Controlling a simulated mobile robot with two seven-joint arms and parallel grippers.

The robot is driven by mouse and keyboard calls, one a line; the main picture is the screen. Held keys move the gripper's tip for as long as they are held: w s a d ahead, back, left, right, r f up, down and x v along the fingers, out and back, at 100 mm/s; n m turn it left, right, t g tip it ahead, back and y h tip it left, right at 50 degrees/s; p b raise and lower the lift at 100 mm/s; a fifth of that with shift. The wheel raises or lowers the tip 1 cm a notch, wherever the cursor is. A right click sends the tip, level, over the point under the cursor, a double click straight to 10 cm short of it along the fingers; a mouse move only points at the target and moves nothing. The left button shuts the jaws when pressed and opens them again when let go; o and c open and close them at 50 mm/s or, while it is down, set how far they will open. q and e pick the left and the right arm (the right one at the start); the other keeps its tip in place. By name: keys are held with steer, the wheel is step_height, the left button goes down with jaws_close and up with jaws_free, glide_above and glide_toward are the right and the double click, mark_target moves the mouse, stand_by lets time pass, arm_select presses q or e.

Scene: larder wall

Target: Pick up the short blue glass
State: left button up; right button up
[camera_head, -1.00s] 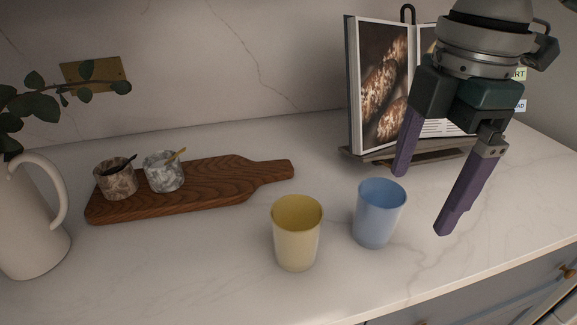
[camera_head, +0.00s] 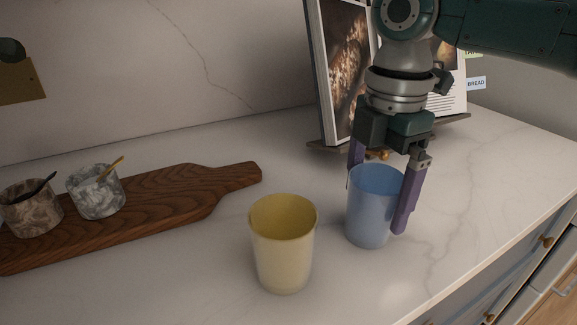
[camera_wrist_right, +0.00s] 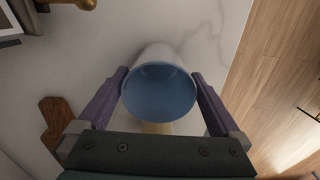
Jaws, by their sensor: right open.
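The short blue glass (camera_head: 370,212) stands upright on the marble counter, right of the yellow glass (camera_head: 283,250). My right gripper (camera_head: 378,205) is lowered over it, with its purple fingers open on either side of the glass. In the head view one finger is partly hidden behind the glass and the other is at its right side. In the right wrist view the blue glass (camera_wrist_right: 158,92) sits between the two fingers, with its open rim facing the camera. I cannot tell whether the fingers touch it. My left gripper is not in view.
A wooden board (camera_head: 185,205) with two small stone pots (camera_head: 96,192) lies at the left. A cookbook (camera_head: 345,70) on a stand is behind the gripper. The counter's front edge with drawers (camera_head: 520,265) is at the right.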

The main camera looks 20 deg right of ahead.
steer(key=shift+f, duration=0.6)
steer(key=shift+r, duration=0.1)
steer(key=c, duration=1.3)
